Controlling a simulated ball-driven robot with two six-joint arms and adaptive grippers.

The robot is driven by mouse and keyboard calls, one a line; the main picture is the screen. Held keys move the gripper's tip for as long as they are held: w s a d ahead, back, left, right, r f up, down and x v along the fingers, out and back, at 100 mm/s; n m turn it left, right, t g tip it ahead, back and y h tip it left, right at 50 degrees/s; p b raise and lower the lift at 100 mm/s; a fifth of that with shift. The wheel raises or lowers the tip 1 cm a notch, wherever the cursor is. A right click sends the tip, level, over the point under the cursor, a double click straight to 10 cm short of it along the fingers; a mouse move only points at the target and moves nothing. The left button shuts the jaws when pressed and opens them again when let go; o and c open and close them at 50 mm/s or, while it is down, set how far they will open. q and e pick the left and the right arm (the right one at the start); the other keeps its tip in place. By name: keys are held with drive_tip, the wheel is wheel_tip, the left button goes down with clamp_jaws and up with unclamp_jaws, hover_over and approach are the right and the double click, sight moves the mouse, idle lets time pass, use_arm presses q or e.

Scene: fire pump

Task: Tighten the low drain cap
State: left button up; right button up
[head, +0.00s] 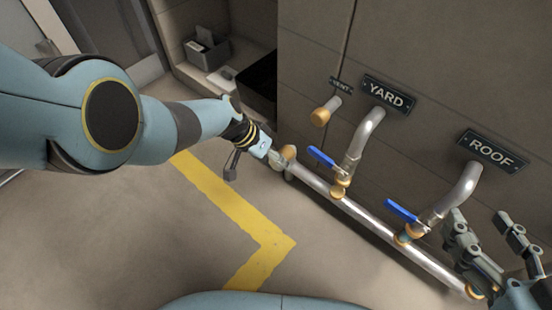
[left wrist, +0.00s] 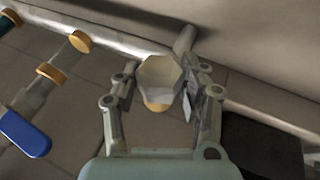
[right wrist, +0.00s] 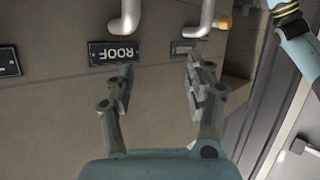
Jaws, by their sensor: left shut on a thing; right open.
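The low drain cap (head: 289,152) is a tan, brass-toned piece at the left end of the low silver pipe (head: 377,228). In the left wrist view the cap (left wrist: 158,80) is a pale hexagonal piece with a golden lower part, between the two fingers. My left gripper (head: 275,156) is shut on the cap, and its fingers hide part of it in the head view. My right gripper (head: 483,228) is open and empty at the lower right, in front of the wall near the ROOF pipe. It also shows open in the right wrist view (right wrist: 160,78).
Two upright pipes with blue lever valves (head: 322,157) (head: 401,211) rise from the low pipe under the YARD sign (head: 388,94) and ROOF sign (head: 492,151). A brass-capped VENT stub (head: 321,116) sticks out above. A grey box (head: 207,52) stands on a shelf. Floor with a yellow line (head: 228,203) is clear.

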use_arm(q)
drive_tip(key=shift+t+y+p, duration=0.3)
drive_tip(key=shift+y+p, duration=0.05)
drive_tip(key=shift+y, duration=0.15)
use_arm(e)
drive_tip(key=s+f+g, duration=0.2)
drive_tip(key=s+f, duration=0.2)
drive_tip(key=shift+s+d+g+h, duration=0.15)
drive_tip(key=shift+d+g+h, duration=0.1)
drive_tip(key=shift+g+h, duration=0.05)
drive_tip(key=shift+f, duration=0.1)
use_arm(q)
drive_tip(key=o, duration=1.2)
drive_tip(key=shift+r, duration=0.1)
drive_tip(key=v, duration=1.2)
drive_tip(key=shift+s, duration=0.1)
